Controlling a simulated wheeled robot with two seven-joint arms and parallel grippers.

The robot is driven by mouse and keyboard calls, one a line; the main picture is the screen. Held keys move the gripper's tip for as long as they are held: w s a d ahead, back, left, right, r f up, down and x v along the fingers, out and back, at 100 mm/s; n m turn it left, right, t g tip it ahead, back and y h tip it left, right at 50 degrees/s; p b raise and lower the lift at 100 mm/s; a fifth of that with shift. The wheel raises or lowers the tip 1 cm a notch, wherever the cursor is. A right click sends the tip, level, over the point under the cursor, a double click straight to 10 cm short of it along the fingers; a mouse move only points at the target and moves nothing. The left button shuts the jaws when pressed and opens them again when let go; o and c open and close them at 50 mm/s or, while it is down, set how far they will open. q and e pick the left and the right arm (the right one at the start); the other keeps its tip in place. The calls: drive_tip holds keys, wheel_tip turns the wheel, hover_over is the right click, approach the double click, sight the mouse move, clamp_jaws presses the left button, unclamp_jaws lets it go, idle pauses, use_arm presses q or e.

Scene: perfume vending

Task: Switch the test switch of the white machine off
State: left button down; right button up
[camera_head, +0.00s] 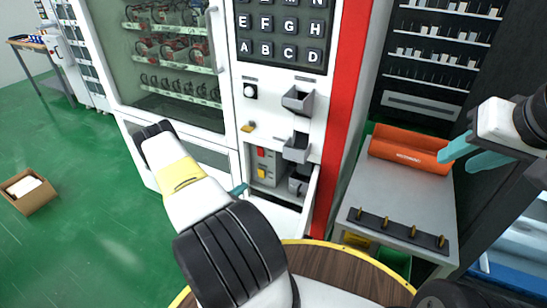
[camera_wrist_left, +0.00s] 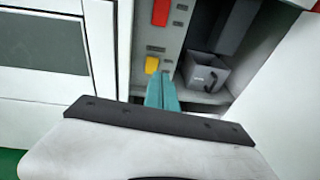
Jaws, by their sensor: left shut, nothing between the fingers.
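The white machine (camera_head: 235,125) stands in the middle of the head view, with a low compartment open at its front. Inside, a grey panel carries a red switch (camera_head: 261,152) and a yellow switch (camera_head: 261,173) below it. Both also show in the left wrist view, the red one (camera_wrist_left: 160,12) at the top and the yellow one (camera_wrist_left: 152,65) lower. I cannot read which is the test switch. My left gripper (camera_head: 240,189) is shut and empty; its teal fingertips (camera_wrist_left: 162,80) appear just below and right of the yellow switch. Contact cannot be told. My right gripper (camera_head: 472,152) is open and empty at right.
A small grey box (camera_wrist_left: 205,72) sits in the compartment, right of the switches. The open white door (camera_wrist_left: 275,75) bounds it on the right. A grey table (camera_head: 400,200) with an orange case (camera_head: 408,150) stands right. A round wooden top (camera_head: 340,270) is in front.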

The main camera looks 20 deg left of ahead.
use_arm(q)
drive_tip(key=f, duration=0.1)
drive_tip(key=s+a+f+n+y, duration=0.1)
drive_tip(key=f, duration=0.1)
drive_tip(key=shift+a, duration=0.1)
drive_tip(key=shift+w, duration=0.1)
approach(259, 171)
drive_tip(key=x, duration=0.5)
drive_tip(key=shift+w+f, duration=0.15)
drive_tip(key=shift+f, duration=0.25)
drive_tip(key=shift+w, duration=0.6)
drive_tip(key=shift+w+r, duration=0.25)
drive_tip(key=shift+w, duration=0.1)
drive_tip(key=shift+s, duration=0.1)
